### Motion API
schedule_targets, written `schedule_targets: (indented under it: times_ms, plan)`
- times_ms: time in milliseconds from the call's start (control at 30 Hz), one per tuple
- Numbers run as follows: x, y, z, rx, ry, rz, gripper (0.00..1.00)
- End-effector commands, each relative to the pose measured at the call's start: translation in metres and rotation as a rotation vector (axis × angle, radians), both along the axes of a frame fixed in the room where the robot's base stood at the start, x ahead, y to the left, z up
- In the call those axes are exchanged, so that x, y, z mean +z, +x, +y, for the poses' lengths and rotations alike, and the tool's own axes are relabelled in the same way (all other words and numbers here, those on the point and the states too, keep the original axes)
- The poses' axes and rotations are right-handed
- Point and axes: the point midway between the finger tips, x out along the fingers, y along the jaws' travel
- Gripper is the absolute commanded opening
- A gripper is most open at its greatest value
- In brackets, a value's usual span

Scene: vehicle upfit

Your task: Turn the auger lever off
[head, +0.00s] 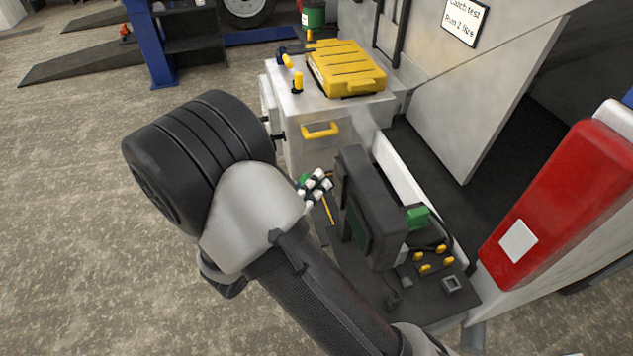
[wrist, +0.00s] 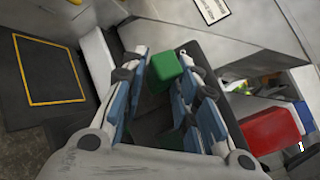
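No label shows which control is the auger lever. Several small yellow-topped controls (head: 430,264) stand on the dark console at the lower right of the head view. Another upright yellow handle (head: 297,83) stands on the grey cabinet at the back. My gripper (wrist: 164,62) is open, with a gap between its blue-padded fingers in the wrist view. A green block (wrist: 166,66) shows between the fingertips; contact cannot be told. In the head view my arm hides much of the gripper; a black-and-white part (head: 317,186) shows beside the arm's silver joint.
A dark monitor (head: 368,205) stands on the console, with a green part (head: 417,217) behind it. A red box (head: 560,205) is at the right. The grey cabinet (head: 300,125) carries a yellow case (head: 345,68). Open floor lies to the left.

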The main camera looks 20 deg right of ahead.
Motion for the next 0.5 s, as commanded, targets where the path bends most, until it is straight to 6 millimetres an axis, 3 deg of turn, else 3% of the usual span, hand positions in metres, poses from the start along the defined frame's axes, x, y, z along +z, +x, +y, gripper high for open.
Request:
schedule_targets:
  times_ms: [200, 500]
  plan:
    - [0.0, 0.0103, -0.0142, -0.001, 0.001, -0.001, 0.28]
    - [0.0003, 0.0114, -0.0149, 0.001, 0.0, -0.001, 0.27]
